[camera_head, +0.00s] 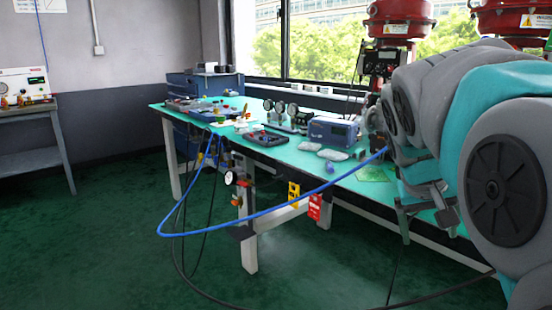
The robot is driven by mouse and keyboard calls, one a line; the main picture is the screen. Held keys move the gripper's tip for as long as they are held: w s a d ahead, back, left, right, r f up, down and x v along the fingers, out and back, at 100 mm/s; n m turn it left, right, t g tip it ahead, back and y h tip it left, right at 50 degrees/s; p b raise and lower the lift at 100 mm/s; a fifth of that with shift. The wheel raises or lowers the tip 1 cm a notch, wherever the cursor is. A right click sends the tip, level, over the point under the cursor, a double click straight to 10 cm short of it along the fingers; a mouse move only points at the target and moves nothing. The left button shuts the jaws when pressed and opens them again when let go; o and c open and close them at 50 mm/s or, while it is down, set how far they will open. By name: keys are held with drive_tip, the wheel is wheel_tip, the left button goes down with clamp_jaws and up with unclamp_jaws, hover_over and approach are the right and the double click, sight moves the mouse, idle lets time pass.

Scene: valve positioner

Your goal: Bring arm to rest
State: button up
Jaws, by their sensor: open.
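My arm (472,110), grey and teal, fills the right side of the head view, close to the camera. It is folded, with its large rounded joints in front of the bench's right end. My gripper (425,218) shows small below the arm's joints, pointing down, with its two fingers apart. I see nothing between the fingers. The gripper is in front of the right part of the bench; its exact distance from the bench edge is hard to tell.
A teal-topped workbench (300,158) carries gauges (280,108), a blue instrument box (333,131) and tools. A blue hose (290,208) loops off its front. Red valve actuators (400,12) stand behind. A side table (30,130) is at left. The green floor (80,240) is clear at left.

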drive_tip(key=s+a+f+g+y, duration=0.1)
drive_tip(key=s+a+f, duration=0.3)
drive_tip(key=s+f, duration=0.3)
drive_tip(key=s+a+f+n+g+y, duration=0.1)
drive_tip(key=s+a+f+g+y, duration=0.1)
drive_tip(key=s+a+f, duration=0.2)
drive_tip(key=s+a+f+n+g+y, duration=0.1)
drive_tip(key=s+a+f, duration=0.3)
drive_tip(key=s+f, duration=0.6)
drive_tip(key=s, duration=0.3)
drive_tip(key=shift+a+g+y, duration=0.3)
drive_tip(key=shift+g, duration=0.1)
drive_tip(key=shift+s, duration=0.1)
